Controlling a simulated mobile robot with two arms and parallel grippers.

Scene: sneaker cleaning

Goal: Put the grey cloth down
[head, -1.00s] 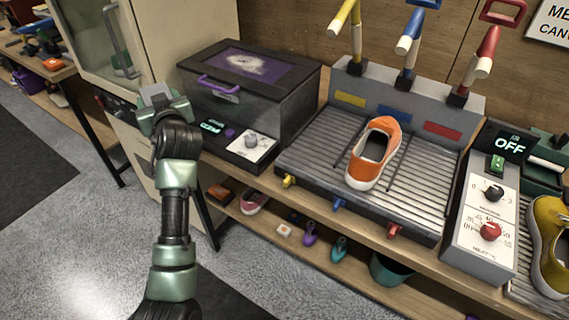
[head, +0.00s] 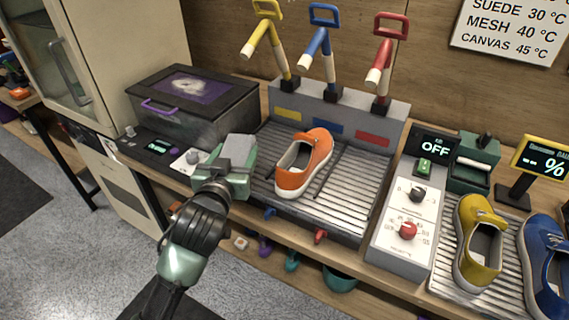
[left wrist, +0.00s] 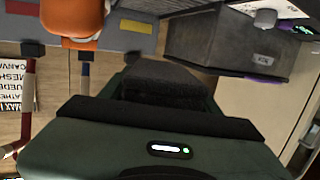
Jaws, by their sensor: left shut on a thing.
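My left gripper (head: 236,168) is in front of the left edge of the ribbed metal tray, left of the orange shoe. It is shut on the grey cloth (head: 239,149), a small grey block shape held above the bench. In the left wrist view the dark grey cloth (left wrist: 165,80) sits between the jaws. The fingertips are mostly hidden by the cloth and gripper body. My right gripper is not in view.
The orange shoe (head: 304,163) stands on the ribbed tray (head: 352,188). A purple-handled box (head: 190,105) is at left. A grey control unit (head: 408,215) reading OFF and a yellow shoe (head: 478,242) are at right. Yellow, blue and red levers rise behind; the tray right of the shoe is clear.

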